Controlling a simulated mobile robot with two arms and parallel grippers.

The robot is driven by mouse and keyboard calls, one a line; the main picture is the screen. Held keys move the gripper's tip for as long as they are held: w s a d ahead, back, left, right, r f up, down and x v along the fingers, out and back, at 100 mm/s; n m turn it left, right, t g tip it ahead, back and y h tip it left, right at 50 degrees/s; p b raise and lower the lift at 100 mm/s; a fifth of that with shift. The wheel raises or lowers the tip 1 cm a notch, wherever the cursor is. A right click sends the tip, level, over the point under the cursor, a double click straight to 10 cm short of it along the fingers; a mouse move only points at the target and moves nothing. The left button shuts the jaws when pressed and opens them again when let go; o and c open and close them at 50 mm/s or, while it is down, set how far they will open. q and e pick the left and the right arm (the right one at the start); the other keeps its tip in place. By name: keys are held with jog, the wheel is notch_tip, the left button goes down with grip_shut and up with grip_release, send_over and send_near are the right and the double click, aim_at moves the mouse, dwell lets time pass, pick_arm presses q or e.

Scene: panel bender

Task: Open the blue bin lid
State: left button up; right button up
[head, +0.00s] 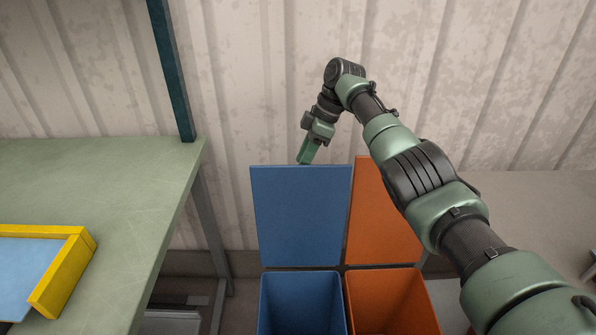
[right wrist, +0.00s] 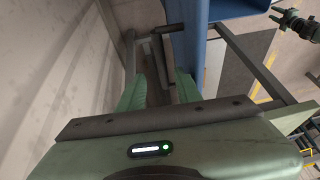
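The blue bin (head: 300,303) stands below the wall with its blue lid (head: 301,215) raised upright at the back. The open inside of the bin shows in front of the lid. My right gripper (head: 305,156) points down at the lid's top edge, near the middle of that edge. Whether it touches the lid I cannot tell. In the right wrist view its two green fingers (right wrist: 158,90) are apart with nothing held between them. A blue surface (right wrist: 188,40) shows beside the right finger. My left gripper does not show in the head view.
An orange bin (head: 393,300) stands right of the blue one, its orange lid (head: 378,215) also upright, partly behind my right arm. A green table (head: 120,185) with a yellow-edged tray (head: 68,274) is at left. The corrugated wall (head: 250,80) is close behind the lids.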

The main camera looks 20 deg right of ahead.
jog(key=v, duration=0.2)
jog(key=shift+d+r, duration=0.15)
jog(key=shift+r, duration=0.25)
